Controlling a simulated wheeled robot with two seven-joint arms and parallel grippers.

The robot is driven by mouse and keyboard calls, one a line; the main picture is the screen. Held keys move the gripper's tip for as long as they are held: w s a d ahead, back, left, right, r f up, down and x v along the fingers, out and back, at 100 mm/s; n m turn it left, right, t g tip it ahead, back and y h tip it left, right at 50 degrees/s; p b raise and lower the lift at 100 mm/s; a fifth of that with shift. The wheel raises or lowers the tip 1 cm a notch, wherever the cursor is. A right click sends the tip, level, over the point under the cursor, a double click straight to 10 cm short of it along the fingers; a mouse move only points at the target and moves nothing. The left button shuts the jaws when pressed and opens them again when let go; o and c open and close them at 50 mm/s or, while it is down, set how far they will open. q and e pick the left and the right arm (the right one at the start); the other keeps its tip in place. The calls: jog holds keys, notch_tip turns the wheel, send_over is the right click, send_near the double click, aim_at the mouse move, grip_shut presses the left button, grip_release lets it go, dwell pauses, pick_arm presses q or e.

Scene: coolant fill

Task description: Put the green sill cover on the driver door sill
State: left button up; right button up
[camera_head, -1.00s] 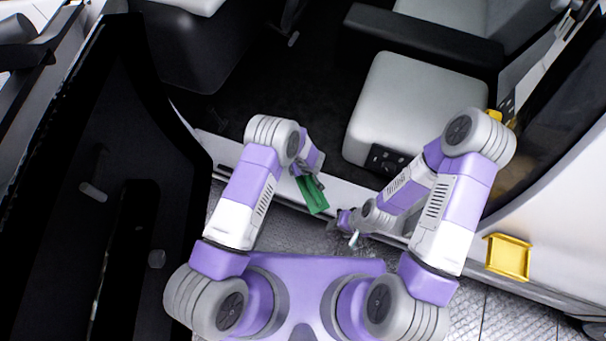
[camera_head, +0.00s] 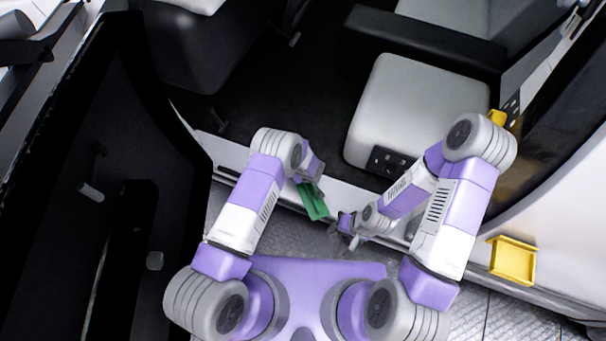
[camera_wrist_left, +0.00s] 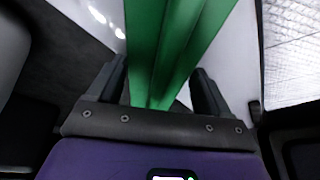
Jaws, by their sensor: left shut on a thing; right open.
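The green sill cover (camera_head: 313,202) is a channel-shaped strip. My left gripper (camera_head: 306,183) is shut on it and holds it over the door sill (camera_head: 345,190). In the left wrist view the cover (camera_wrist_left: 175,45) runs away from between the two dark fingers of my left gripper (camera_wrist_left: 160,90), with the white sill on both sides of it. I cannot tell whether the cover touches the sill. My right gripper (camera_head: 345,229) is open and empty, to the right of the cover near the sill's outer edge.
The open dark car door (camera_head: 120,200) stands at the left. A pale seat (camera_head: 405,110) is inside the car, beyond the sill. A yellow tray (camera_head: 513,261) is at the right by the white body. The grey floor shows outside the sill.

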pick_arm(q)
jog(key=o, duration=1.1)
jog(key=shift+r, duration=0.55)
jog(key=p+v, duration=0.3)
jog(key=v, duration=0.9)
jog(key=shift+s+a+r+m+g+h, duration=0.55)
jog(key=shift+s+a+h, duration=0.65)
jog(key=shift+s, duration=2.25)
jog(key=shift+s+a+r+m+g+h, duration=0.3)
jog(key=shift+s+a+r+g+h, duration=0.8)
jog(key=shift+s, duration=2.3)
jog(key=shift+s+a+r+m+g+h, duration=0.1)
jog(key=shift+s+a+r+m+h, duration=0.5)
jog(key=shift+s+a, duration=1.95)
jog(key=shift+s+d+f, duration=0.3)
jog(key=shift+s+d, duration=0.6)
